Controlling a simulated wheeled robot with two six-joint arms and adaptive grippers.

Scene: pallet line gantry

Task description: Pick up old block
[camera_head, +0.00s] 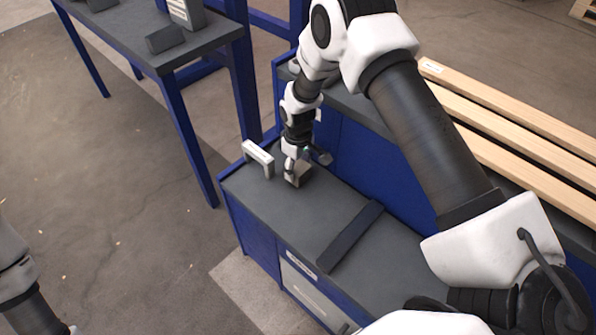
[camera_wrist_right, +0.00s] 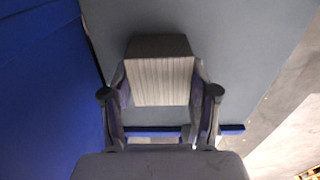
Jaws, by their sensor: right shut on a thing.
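My right gripper (camera_head: 289,177) reaches down to the dark grey top of the blue workbench. In the right wrist view my right gripper (camera_wrist_right: 160,105) has its two fingers against the sides of a pale, ribbed block (camera_wrist_right: 163,80), shut on it. The block also shows in the head view (camera_head: 302,174) as a small greyish-beige piece, partly hidden by the gripper. It is at or just above the bench top; I cannot tell if it still touches. My left arm shows only in part at the lower left of the head view, and its gripper is out of view.
A pale handle-like bracket (camera_head: 258,158) stands left of the gripper on the bench top (camera_head: 265,205). A dark bar (camera_head: 349,236) lies across the bench. Wooden planks (camera_head: 510,150) lie at the right. Another blue-legged table (camera_head: 130,35) holds a dark block (camera_head: 165,39).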

